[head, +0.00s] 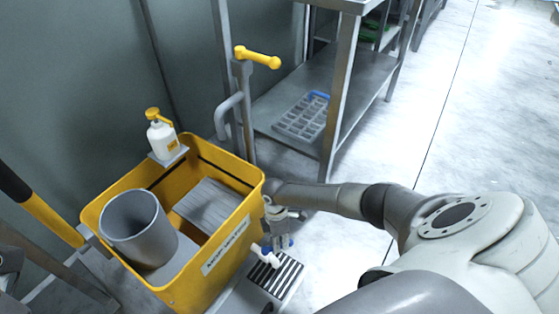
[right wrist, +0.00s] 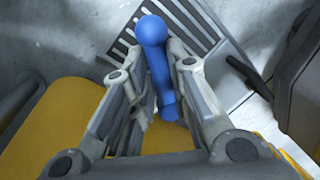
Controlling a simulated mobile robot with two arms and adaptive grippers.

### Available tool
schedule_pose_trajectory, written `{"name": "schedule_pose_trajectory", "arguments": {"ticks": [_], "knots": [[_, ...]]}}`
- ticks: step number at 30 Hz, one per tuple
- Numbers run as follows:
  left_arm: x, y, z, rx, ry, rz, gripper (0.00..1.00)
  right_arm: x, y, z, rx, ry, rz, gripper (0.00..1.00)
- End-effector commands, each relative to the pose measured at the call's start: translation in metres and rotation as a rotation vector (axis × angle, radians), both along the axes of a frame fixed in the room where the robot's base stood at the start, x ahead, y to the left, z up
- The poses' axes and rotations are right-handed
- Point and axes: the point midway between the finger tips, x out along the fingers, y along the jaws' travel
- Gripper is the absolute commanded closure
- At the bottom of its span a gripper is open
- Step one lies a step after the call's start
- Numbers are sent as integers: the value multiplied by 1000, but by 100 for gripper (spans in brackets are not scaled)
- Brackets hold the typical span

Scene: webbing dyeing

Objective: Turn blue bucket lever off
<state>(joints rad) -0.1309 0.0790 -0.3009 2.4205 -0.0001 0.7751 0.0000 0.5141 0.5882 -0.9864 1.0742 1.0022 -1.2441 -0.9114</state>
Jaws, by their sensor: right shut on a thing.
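The yellow bucket (head: 210,275) stands at the lower left of the head view, with a white label on its side. The blue lever (right wrist: 155,55) runs between the fingers of my right gripper (right wrist: 158,85) in the right wrist view. The gripper is shut on it, and its rounded end sticks out past the fingertips. In the head view my right gripper (head: 281,222) is at the bucket's right side, and only small blue parts of the lever (head: 287,242) show beside it. A white spout (head: 265,257) shows just below.
A grey cylinder (head: 135,225) stands inside the bucket. A white pump bottle (head: 161,138) sits on a small ledge at its rim. A striped grate (head: 278,279) lies below the spout. A metal shelf (head: 290,95) holds a grey tray (head: 303,120). Floor at right is clear.

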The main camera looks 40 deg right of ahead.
Motion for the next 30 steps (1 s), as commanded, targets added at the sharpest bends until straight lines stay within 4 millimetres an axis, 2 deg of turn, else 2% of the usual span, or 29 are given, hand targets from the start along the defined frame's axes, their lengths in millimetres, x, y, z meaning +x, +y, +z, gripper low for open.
{"name": "schedule_pose_trajectory", "arguments": {"ticks": [3,4,8,20,30], "knots": [[0,0,0,0,-1,0,60,0,0,0,-1,1,-1,100],[0,0,0,-1,-2,0,60,0,0,0,-1,1,-1,80],[0,0,1,-1,-2,0,60,0,0,0,-1,1,-1,63],[0,1,1,0,-3,2,60,1,-1,6,0,-1,-1,62],[0,0,0,0,0,1,60,11,-4,56,0,-2,0,62]]}}
